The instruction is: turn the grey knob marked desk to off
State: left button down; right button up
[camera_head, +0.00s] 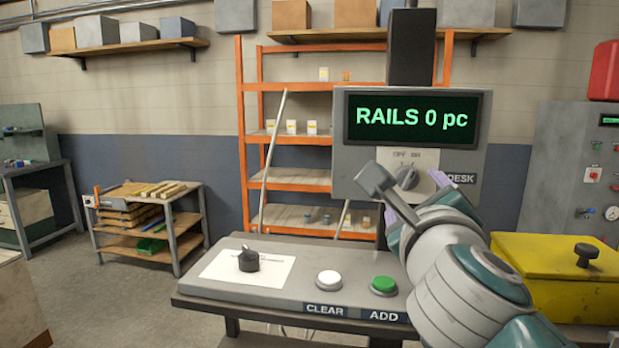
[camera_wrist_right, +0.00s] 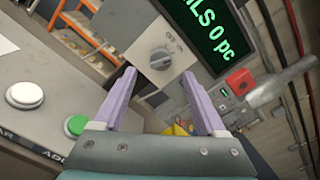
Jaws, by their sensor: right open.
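The grey knob (camera_head: 406,177) sits on a pale plate under the display, below small OFF and ON marks. The knob also shows in the right wrist view (camera_wrist_right: 161,58), ahead of and roughly between the fingertips. My right gripper (camera_wrist_right: 158,76) is open and empty, its two purple fingers apart and not visibly touching the knob. In the head view my right gripper (camera_head: 427,196) is partly hidden by its own wrist. My left gripper is not in view.
The display (camera_head: 412,117) reads RAILS 0 pc. On the console below are a black knob (camera_head: 248,260) on a white sheet, a white CLEAR button (camera_head: 328,280) and a green ADD button (camera_head: 383,285). A yellow bin (camera_head: 545,265) stands at the right.

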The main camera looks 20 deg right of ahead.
aim_at(409, 181)
jog(key=x, duration=0.5)
jog(key=shift+w+d, duration=0.1)
jog(key=shift+w, duration=0.15)
grip_shut()
dwell(0.4)
